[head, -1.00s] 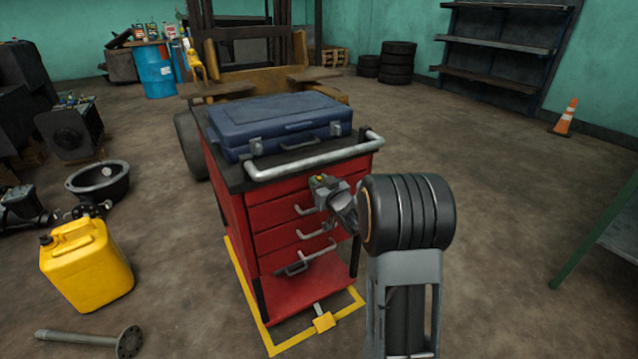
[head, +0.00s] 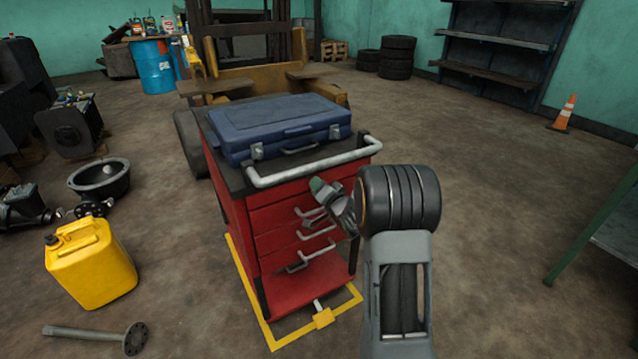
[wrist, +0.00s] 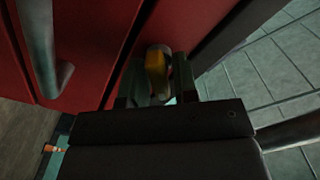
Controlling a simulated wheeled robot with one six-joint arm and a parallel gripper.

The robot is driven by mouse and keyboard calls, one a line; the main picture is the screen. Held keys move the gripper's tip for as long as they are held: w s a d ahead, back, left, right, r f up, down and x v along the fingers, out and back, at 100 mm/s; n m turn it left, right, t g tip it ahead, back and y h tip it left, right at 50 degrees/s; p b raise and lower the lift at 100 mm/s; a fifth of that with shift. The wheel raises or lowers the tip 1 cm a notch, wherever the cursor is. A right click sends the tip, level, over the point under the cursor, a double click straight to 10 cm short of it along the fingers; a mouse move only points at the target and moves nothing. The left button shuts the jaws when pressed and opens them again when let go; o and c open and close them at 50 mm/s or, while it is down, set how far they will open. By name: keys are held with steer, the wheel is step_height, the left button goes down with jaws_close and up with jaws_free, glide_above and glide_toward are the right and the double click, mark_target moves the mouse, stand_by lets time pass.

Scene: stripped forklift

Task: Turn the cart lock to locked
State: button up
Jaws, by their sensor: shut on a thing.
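The red tool cart (head: 262,238) stands in front of me, its drawers facing me. The cart lock is a yellow knob (wrist: 154,66) on the cart's red front, seen in the wrist view. My gripper (wrist: 160,72) is at the knob, one greenish finger on each side of it, shut on it. In the head view my gripper (head: 321,191) is at the upper right of the cart's front, below the push handle. There a green fingertip shows and the knob is hidden. I cannot read the lock's setting.
A blue case (head: 283,125) lies on the cart top. A pale push handle (head: 315,163) juts above my gripper, and drawer handles (head: 318,231) stick out below it. A yellow jerrycan (head: 92,265) stands at the left.

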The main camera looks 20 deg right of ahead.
steer(key=m+p, duration=0.1)
steer(key=m, duration=0.3)
steer(key=shift+m+p, duration=0.3)
steer(key=shift+p, duration=0.1)
steer(key=shift+f+m+p, duration=0.15)
steer(key=shift+m+p, duration=0.55)
steer(key=shift+m, duration=1.1)
steer(key=o, duration=0.7)
steer(key=s, duration=0.4)
steer(key=s+d, duration=0.1)
steer(key=s, duration=0.8)
steer(key=shift+s+d, duration=0.3)
steer(key=shift+s, duration=0.1)
